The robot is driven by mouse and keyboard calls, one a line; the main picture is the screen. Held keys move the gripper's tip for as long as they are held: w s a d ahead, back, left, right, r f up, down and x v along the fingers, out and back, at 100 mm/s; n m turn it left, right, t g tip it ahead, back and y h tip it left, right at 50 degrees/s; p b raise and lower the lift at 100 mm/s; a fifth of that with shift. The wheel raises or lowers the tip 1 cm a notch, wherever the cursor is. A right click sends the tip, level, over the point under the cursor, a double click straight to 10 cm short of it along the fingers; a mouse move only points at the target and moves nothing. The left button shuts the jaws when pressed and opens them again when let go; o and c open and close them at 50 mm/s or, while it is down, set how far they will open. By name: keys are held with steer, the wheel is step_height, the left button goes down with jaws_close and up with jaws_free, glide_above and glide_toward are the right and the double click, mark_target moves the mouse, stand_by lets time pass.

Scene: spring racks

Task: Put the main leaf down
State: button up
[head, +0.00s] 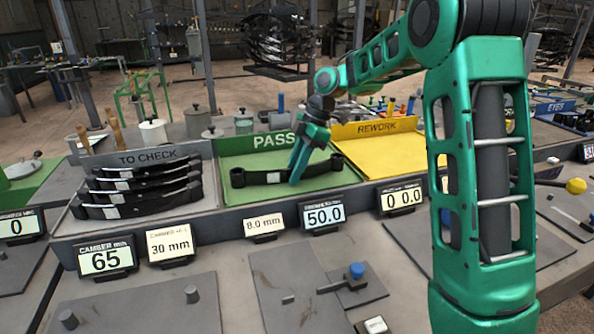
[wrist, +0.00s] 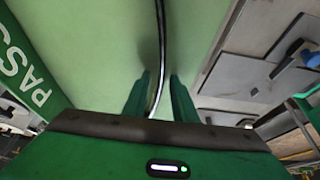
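The main leaf (head: 252,178), a dark curved spring leaf with rolled eyes and a pale tag, is in the green PASS tray (head: 232,150). My gripper (head: 293,181) reaches down to it from above, right of its middle. In the wrist view the leaf (wrist: 162,50) shows edge-on as a thin dark curve with a bright edge, running between the two green fingers (wrist: 159,78). The fingers stand apart, with gaps beside the leaf, so my gripper looks open around it. The wrist view also shows the green tray floor (wrist: 100,45).
Several stacked leaves (head: 137,190) lie in the TO CHECK tray (head: 205,158) on the left. The yellow REWORK tray (head: 378,150) on the right looks empty where visible.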

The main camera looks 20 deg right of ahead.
steer(key=shift+r, duration=0.1)
steer(key=v, duration=1.2)
steer(key=s+d+f+m+h, duration=0.1)
steer(key=s+d+f+m, duration=0.3)
steer(key=s+m, duration=0.4)
steer(key=s+d+f+m+h, duration=0.1)
steer(key=s+d+f+m, duration=0.3)
steer(key=s, duration=1.4)
steer(key=s+d+f+m+h, duration=0.2)
steer(key=s+d+f+m, duration=0.3)
steer(key=s+m, duration=0.7)
steer(key=shift+s+d, duration=0.55)
steer(key=shift+s, duration=0.25)
steer(key=shift+f, duration=0.1)
